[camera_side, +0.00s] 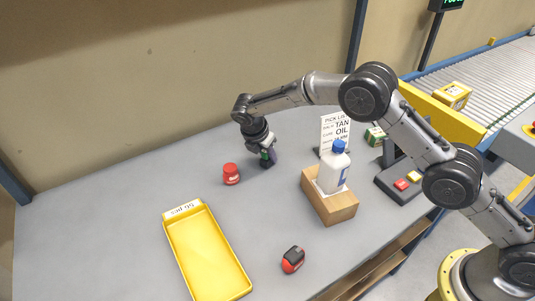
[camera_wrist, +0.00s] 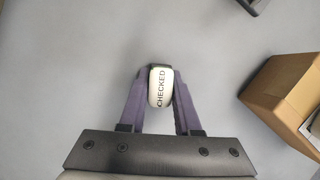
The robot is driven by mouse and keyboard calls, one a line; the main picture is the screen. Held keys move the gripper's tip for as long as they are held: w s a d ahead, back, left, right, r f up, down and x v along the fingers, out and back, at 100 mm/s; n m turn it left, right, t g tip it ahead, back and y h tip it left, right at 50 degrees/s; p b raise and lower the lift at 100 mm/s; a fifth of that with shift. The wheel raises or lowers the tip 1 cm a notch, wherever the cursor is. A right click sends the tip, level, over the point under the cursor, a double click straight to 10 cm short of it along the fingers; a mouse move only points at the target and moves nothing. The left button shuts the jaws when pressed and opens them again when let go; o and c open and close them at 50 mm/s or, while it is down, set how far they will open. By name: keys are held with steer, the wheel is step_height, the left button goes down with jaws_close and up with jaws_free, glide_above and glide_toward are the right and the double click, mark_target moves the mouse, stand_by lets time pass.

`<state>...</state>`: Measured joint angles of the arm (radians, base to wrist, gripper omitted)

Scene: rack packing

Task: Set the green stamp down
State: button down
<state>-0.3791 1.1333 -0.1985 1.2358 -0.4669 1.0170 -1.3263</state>
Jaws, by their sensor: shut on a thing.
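The green stamp (camera_wrist: 160,88) is between my fingers in the wrist view, where its pale top reads "CHECKED". Only a little dark green shows at its far edge there. In the side view a bit of green (camera_side: 265,155) shows at my gripper (camera_side: 268,160). My gripper is shut on the stamp and points down over the back middle of the grey table (camera_side: 120,215). I cannot tell whether the stamp's underside touches the table.
A red jar (camera_side: 231,174) stands just left of my gripper. A wooden box (camera_side: 335,207) holding a white bottle (camera_side: 333,177) stands to the right. A yellow tray (camera_side: 207,255) lies front left. A red and black tape measure (camera_side: 293,259) lies in front. Table between them is clear.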

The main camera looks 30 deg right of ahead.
steer(key=shift+f, duration=0.1)
steer(key=c, duration=0.6)
jaws_free()
steer(key=v, duration=1.2)
steer(key=shift+s+a, duration=0.1)
